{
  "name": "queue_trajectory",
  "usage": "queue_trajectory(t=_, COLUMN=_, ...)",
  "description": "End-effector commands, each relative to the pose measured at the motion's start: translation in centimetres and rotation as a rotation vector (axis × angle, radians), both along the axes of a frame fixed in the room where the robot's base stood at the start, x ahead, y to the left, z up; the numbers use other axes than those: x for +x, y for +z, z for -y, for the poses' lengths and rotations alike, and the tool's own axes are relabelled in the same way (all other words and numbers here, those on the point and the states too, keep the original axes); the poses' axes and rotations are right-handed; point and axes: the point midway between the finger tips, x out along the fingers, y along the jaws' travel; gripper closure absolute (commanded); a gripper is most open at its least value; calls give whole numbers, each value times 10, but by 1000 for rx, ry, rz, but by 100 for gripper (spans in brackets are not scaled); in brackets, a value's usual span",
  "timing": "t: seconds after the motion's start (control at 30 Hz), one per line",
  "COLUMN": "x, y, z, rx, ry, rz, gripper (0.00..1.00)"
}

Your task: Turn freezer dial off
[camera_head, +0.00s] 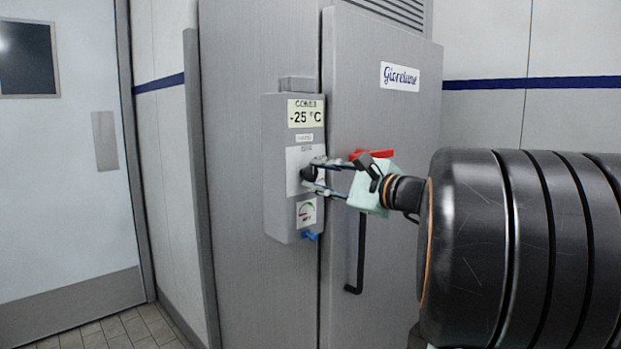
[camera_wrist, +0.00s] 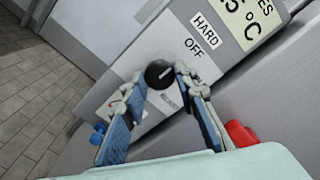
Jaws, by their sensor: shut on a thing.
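The freezer dial is a round black knob (camera_head: 308,173) on the grey control box (camera_head: 279,219) fixed to the freezer's front. My gripper (camera_head: 312,178) reaches it from the right, and its fingertips sit on either side of the knob. In the wrist view the dial (camera_wrist: 159,74) lies between the two fingertips (camera_wrist: 160,78), with a light mark on its face. The gripper is shut on the dial. Labels "HARD" (camera_wrist: 205,33) and "OFF" (camera_wrist: 210,43) show beyond the knob in the wrist view. The fingers cover part of the panel around the dial.
The freezer door (camera_head: 385,120) has a long black handle (camera_head: 358,260) below my gripper. A blue fitting (camera_head: 310,236) sits under the control box, beneath a gauge (camera_head: 306,212). A red part (camera_wrist: 241,133) shows beside the right finger. A door (camera_head: 60,180) stands at the left.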

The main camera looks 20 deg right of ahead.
Motion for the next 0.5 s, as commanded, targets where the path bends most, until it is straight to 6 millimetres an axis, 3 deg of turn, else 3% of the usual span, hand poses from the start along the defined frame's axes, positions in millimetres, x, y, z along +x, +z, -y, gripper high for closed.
queue_trajectory(t=0.07, x=0, y=0, z=0, rx=-1, ry=-1, rz=0, gripper=97)
queue_trajectory(t=0.1, x=0, y=0, z=0, rx=0, ry=-1, rz=0, gripper=69)
queue_trajectory(t=0.2, x=0, y=0, z=0, rx=0, ry=-1, rz=0, gripper=58)
queue_trajectory(t=0.5, x=-1, y=0, z=1, rx=0, ry=0, rz=1, gripper=56)
